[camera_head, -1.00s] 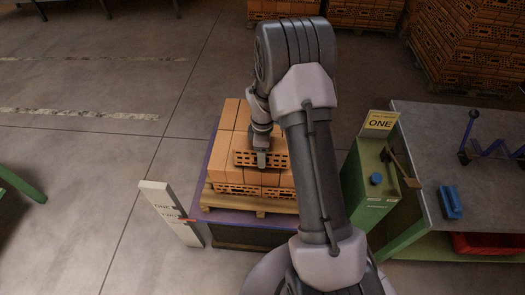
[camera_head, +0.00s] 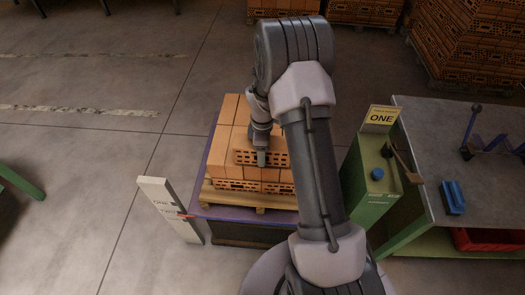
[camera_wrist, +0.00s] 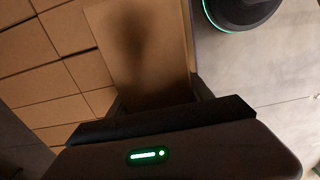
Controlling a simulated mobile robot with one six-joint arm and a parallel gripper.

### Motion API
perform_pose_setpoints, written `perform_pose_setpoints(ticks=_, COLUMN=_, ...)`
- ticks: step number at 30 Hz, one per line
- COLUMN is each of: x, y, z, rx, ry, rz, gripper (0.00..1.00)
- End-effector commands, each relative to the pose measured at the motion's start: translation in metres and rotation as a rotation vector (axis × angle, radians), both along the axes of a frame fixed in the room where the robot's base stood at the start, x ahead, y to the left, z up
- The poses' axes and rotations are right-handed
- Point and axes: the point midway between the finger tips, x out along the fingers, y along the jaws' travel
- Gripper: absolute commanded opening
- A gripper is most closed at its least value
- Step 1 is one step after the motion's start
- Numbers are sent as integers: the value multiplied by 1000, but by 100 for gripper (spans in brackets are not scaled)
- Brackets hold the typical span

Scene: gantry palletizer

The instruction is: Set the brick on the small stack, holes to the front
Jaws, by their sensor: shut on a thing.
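An orange brick (camera_head: 246,157) with holes in its side is held in my gripper (camera_head: 261,160), which is shut on it. Its holed face is toward the head camera. The brick is at the front of the small stack (camera_head: 225,135) of orange bricks, on or close above its top; I cannot tell which. In the wrist view the held brick (camera_wrist: 145,50) shows a plain brown face between the jaws, with stack bricks (camera_wrist: 45,60) to its left. My arm hides the right part of the stack in the head view.
The stack sits on a wooden pallet (camera_head: 222,197) on a purple-edged platform. A white marker post (camera_head: 165,208) stands front left. A green cabinet (camera_head: 370,190) with a blue button and a "ONE" sign (camera_head: 381,118) stands right, beside a grey-topped bench (camera_head: 470,140).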

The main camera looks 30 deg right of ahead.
Motion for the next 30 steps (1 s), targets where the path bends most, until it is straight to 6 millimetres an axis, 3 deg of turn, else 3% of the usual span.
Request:
perform_pose_setpoints(ticks=8, x=1, y=0, z=-5, rx=0, ry=-2, rz=0, gripper=0)
perform_pose_setpoints(ticks=9, x=1, y=0, z=-4, rx=0, ry=-2, rz=0, gripper=67)
perform_pose_setpoints(ticks=12, x=1, y=0, z=-4, rx=-1, ry=-1, rz=0, gripper=84)
perform_pose_setpoints(ticks=23, x=0, y=0, z=2, rx=0, ry=0, rz=0, gripper=84)
perform_pose_setpoints(ticks=26, x=0, y=0, z=22, rx=-1, ry=-1, rz=0, gripper=84)
perform_pose_setpoints(ticks=30, x=1, y=0, z=63, rx=-1, ry=-3, rz=0, gripper=84)
